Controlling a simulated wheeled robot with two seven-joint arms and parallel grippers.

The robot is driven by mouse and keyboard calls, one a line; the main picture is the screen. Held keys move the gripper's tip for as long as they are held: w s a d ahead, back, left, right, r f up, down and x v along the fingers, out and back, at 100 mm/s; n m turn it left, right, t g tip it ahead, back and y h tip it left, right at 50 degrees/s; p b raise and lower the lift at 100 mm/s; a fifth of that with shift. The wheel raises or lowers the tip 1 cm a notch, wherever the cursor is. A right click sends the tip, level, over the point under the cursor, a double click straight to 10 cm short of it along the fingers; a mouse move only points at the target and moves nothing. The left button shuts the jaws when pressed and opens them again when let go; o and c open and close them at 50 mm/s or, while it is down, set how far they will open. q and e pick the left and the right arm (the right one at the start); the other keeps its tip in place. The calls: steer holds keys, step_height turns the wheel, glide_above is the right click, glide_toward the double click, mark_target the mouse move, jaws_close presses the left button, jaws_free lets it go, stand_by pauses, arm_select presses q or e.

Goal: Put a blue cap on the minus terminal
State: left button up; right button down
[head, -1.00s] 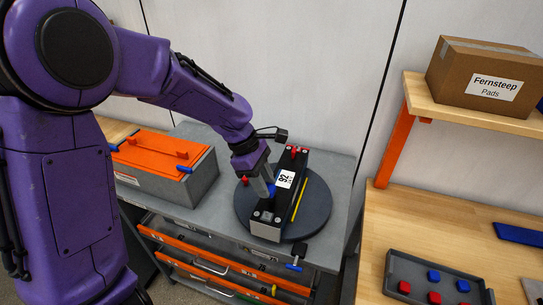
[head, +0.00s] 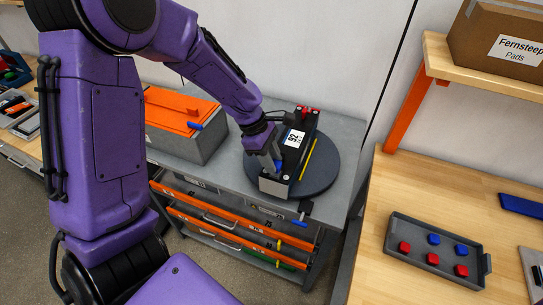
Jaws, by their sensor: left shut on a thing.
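A long black battery module (head: 297,145) with a white label lies on a round dark turntable (head: 327,173). Red parts (head: 310,110) show at its far end. Its near end (head: 273,186) is light grey, and small terminal details on top there are hard to make out. My left gripper (head: 276,165) points down at the module's left side, near the near end. It is shut on a small blue cap (head: 279,167), which is partly hidden by the fingers. I cannot tell whether the cap touches a terminal. My right gripper is not in view.
A dark tray (head: 410,260) on the right wooden bench holds red caps (head: 461,270) and blue caps (head: 434,239). A yellow stick (head: 308,160) lies beside the module. A grey box with an orange lid (head: 180,108) stands left of the turntable. A carton (head: 500,45) sits on the shelf.

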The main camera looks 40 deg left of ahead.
arm_select(q)
steer(key=shift+d, duration=0.1)
stand_by(0.3)
steer(key=shift+f, duration=0.85)
stand_by(0.5)
steer(key=o, duration=1.1)
steer(key=shift+r, duration=0.35)
steer(key=b+v, duration=0.1)
steer(key=v, duration=0.9)
